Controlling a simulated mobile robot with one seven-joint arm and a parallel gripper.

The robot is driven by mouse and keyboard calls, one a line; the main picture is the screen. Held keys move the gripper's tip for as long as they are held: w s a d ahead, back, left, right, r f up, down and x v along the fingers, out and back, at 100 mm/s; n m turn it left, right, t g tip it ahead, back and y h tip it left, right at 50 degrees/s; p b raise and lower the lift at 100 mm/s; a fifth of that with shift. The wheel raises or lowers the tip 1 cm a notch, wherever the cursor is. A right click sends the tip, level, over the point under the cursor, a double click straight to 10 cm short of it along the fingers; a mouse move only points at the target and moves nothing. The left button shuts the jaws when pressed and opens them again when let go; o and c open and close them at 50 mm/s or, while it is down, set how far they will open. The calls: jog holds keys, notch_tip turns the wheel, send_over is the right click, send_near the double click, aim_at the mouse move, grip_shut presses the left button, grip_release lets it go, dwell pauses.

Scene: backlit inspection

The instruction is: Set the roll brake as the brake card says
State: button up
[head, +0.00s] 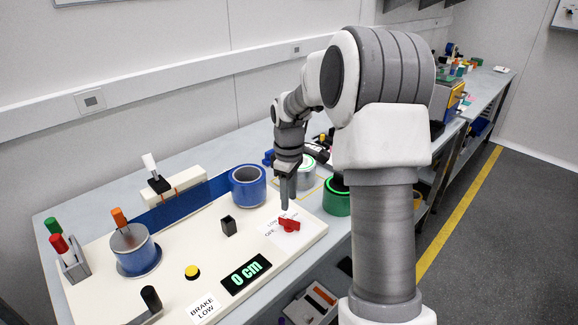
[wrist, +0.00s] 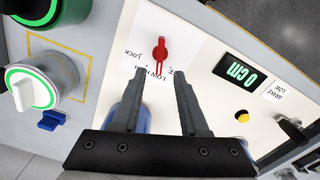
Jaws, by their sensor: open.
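The roll brake is a red knob (head: 289,224) on a white label plate at the right end of the cream board. In the wrist view the red knob (wrist: 161,48) lies just beyond my fingertips, its bar running nearly straight up the picture. Printed words surround it, partly hidden and small; which one it points to I cannot tell. The brake card (head: 204,308) at the board's front edge reads "BRAKE LOW"; it also shows in the wrist view (wrist: 278,93). My gripper (head: 287,204) is open and empty, pointing down above the knob, apart from it (wrist: 159,74).
A display (head: 246,274) reads 0 cm, beside a yellow button (head: 192,272) and a small black block (head: 229,226).

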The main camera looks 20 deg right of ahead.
notch_tip(320, 180, up, 10)
jog(key=shift+f+p, duration=0.15)
jog(key=shift+p, duration=0.25)
jog(key=s+a+r+m+t, duration=0.1)
jog(key=s+a+r+m, duration=0.1)
jog(key=s+a+r, duration=0.3)
jog(key=s+a+r+m+t, duration=0.2)
jog(key=s+r, duration=0.1)
jog(key=s, duration=0.5)
jog(key=s+a+f+m+t, duration=0.1)
jog(key=s+m, duration=0.1)
jog(key=s, duration=0.4)
jog(key=s+a+m+t, duration=0.1)
jog(key=s+a+m, duration=0.1)
jog(key=s, duration=0.5)
jog(key=shift+s+a+f+t, duration=0.15)
jog(key=shift+s+f+t, duration=0.15)
jog(key=shift+f, duration=0.1)
